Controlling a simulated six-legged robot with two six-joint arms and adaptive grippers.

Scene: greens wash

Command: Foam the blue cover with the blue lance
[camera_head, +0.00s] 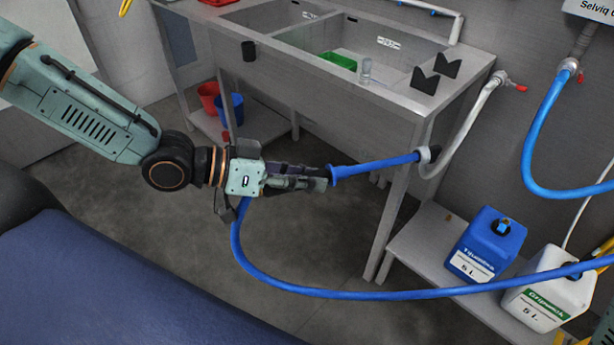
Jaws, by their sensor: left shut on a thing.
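My left gripper (318,178) comes in from the left and is shut on the blue lance (380,164). The lance points right, past the front right leg of the sink bench. Its far end is at a grey ring on a pale pipe; I cannot tell whether they touch. A blue hose (330,293) hangs below the gripper and loops to the right edge. A large dark blue surface (130,285), seemingly the blue cover, fills the lower left, below and apart from the gripper. No foam shows on its visible part. My right gripper is not in view.
A steel sink bench (300,75) stands at the back, holding a green tray (338,61). Red and blue buckets (208,97) sit on its lower shelf. A blue canister (487,246) and a white canister (548,289) stand on a low shelf at right. The floor between is clear.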

